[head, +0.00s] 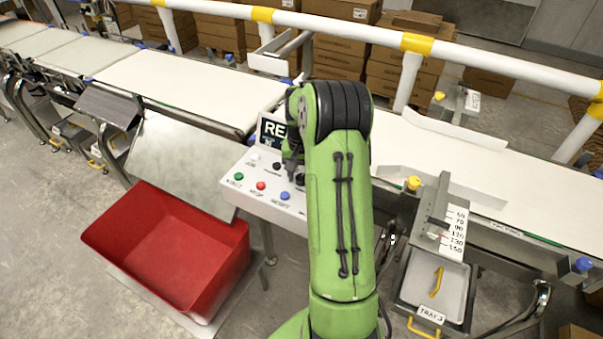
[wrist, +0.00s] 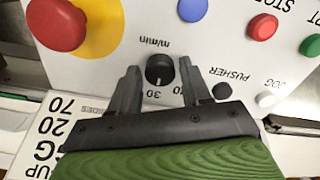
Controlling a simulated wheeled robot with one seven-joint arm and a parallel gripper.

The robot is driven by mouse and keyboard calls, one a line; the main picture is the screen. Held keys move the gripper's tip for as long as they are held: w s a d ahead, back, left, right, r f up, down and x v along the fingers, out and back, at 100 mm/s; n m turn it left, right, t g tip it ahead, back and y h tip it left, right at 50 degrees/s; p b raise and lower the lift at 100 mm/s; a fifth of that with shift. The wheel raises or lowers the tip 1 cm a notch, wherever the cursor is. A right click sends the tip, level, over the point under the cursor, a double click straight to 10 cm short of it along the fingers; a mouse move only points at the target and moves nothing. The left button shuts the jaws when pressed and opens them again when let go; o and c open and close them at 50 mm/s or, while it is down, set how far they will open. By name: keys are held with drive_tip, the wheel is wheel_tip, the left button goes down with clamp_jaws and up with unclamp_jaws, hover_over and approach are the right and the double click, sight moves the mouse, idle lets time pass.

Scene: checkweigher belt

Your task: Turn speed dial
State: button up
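The speed dial (wrist: 159,69) is a black round knob with a pale pointer line, set in a white panel with "m/min" and "30" printed by it. In the wrist view my gripper (wrist: 160,72) is open, with one finger on each side of the dial and small gaps showing. I cannot tell how far the fingertips are from the panel. In the head view my green arm reaches over the control panel (head: 236,192) and hides most of the dial's side of it. My gripper (head: 291,165) shows only in part there.
Blue (wrist: 192,9), red (wrist: 263,27) and green buttons, a black PUSHER knob (wrist: 221,91) and a white JOG button (wrist: 265,99) are near the dial. A red emergency button (wrist: 57,22) is at the left. A red bin (head: 130,232) stands below the belt (head: 180,85).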

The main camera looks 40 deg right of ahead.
drive_tip(key=c, duration=0.7)
drive_tip(key=shift+n, duration=0.3)
drive_tip(key=n+p, duration=0.1)
drive_tip(key=n, duration=0.2)
drive_tip(key=shift+r+n, duration=0.1)
drive_tip(key=shift+n, duration=0.2)
drive_tip(key=n+p, duration=0.1)
drive_tip(key=n, duration=0.3)
drive_tip(key=shift+n, duration=0.3)
drive_tip(key=o, duration=1)
